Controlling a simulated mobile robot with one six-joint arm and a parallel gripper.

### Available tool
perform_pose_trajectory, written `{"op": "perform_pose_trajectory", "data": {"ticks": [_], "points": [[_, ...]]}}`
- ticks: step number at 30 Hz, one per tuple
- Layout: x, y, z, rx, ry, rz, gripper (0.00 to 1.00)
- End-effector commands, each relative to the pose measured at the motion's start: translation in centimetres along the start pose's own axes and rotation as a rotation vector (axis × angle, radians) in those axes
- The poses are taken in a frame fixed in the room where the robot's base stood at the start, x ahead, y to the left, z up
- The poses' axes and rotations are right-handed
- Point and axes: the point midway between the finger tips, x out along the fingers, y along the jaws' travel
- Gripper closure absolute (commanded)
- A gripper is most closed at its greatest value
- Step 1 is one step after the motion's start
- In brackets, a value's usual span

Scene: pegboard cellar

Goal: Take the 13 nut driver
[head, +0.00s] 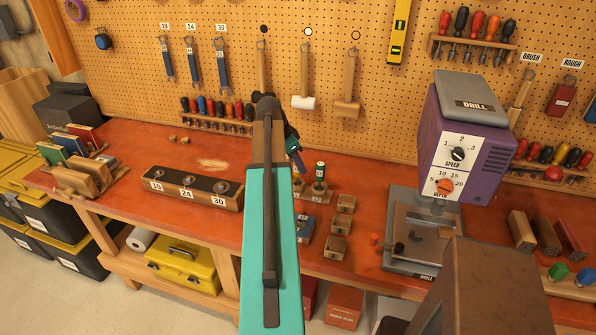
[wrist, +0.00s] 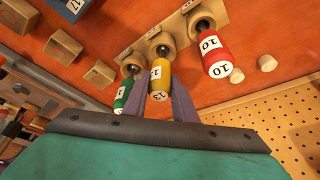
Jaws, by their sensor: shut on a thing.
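The 13 nut driver has a yellow handle (wrist: 161,74) with a white end marked 13. In the wrist view it stands between the two purple fingers of my gripper (wrist: 161,100), which is shut on its handle. Its dark shank still meets a round wooden socket of the holder (wrist: 196,22).
Small wooden blocks (head: 337,249) stand on the orange bench in front of the holder. A long wooden rack (head: 192,187) marked 19, 24, 30 lies to the left. A purple drill press (head: 464,150) stands to the right. The pegboard (head: 330,70) rises behind.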

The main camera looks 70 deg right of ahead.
Motion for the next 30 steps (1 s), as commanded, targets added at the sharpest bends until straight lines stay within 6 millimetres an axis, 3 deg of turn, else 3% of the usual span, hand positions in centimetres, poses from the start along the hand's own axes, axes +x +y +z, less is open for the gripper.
{"op": "perform_pose_trajectory", "data": {"ticks": [11, 30], "points": [[-1.6, -0.1, -0.7, 0.0, 0.001, -0.001, 1.0], [-8.3, -0.1, -3.5, 0.001, 0.001, -0.001, 1.0]]}}
